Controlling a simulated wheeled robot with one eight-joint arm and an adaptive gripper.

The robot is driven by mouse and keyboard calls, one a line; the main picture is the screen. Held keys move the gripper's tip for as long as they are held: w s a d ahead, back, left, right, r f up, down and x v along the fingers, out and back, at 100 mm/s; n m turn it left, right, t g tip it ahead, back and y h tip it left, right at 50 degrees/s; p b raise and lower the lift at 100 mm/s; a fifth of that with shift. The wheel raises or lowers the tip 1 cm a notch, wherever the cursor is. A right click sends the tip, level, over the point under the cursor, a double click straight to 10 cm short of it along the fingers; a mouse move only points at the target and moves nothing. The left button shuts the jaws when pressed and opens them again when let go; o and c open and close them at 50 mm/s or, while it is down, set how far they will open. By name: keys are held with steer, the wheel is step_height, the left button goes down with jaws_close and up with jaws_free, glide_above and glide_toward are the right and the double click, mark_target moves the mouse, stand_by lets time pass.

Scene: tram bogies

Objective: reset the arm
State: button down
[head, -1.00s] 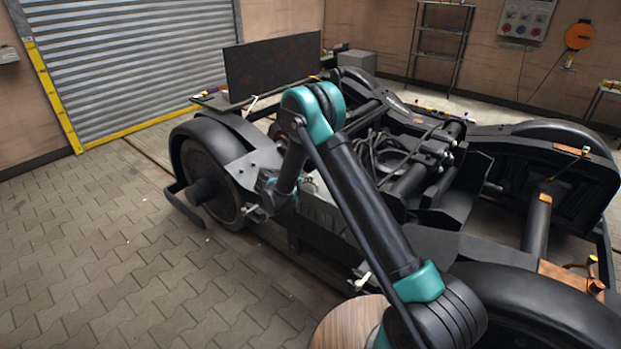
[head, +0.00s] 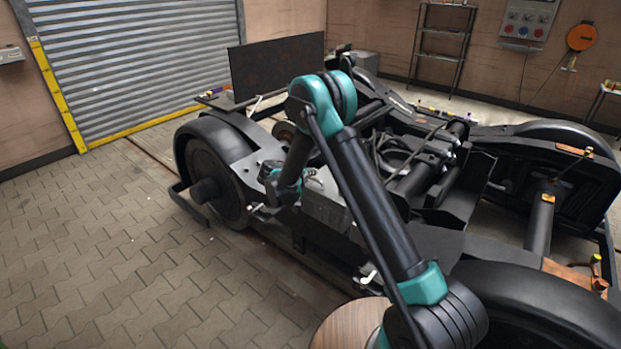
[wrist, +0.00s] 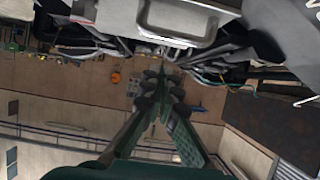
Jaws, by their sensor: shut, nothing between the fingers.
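My arm (head: 365,205) rises from the lower right of the head view to a teal elbow and bends down towards the near side of the bogie (head: 285,222). My gripper (wrist: 163,80) shows in the wrist view with its fingers shut together and nothing between them. In the head view the fingertips are too small and dark to make out beside the bogie frame. In the wrist view, the gripper's tips point towards dark hoses and grey metal parts at the top; I cannot tell how close they are.
A black wheel (head: 213,185) and a dark upright panel (head: 277,66) stand at the bogie's left end. A round wooden top (head: 340,328) is at the bottom. The paved floor (head: 90,245) at left is clear. A metal shelf (head: 441,45) stands at the back wall.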

steer(key=s+a+f, duration=0.1)
steer(key=s+a, duration=0.3)
steer(key=s, duration=0.2)
steer(key=s+d+r+n+g+y, duration=0.1)
steer(key=s+d+r+g, duration=0.2)
steer(key=d, duration=0.4)
steer(key=s+d+r+n+y, duration=0.1)
steer(key=s+d+r+n, duration=0.15)
steer(key=s+d, duration=0.45)
steer(key=s+d+r+g+y, duration=0.1)
steer(key=s+d+r+g, duration=0.2)
steer(key=d, duration=0.5)
steer(key=s+d+n+y, duration=0.2)
steer(key=s+d, duration=0.1)
steer(key=s, duration=0.9)
steer(key=s+d+n+y, duration=0.2)
steer(key=s+d, duration=0.1)
steer(key=s, duration=0.8)
steer(key=shift+s+d+f+y, duration=0.3)
steer(key=shift+s+f, duration=0.05)
steer(key=shift+f, duration=0.05)
steer(key=c, duration=2.2)
jaws_free()
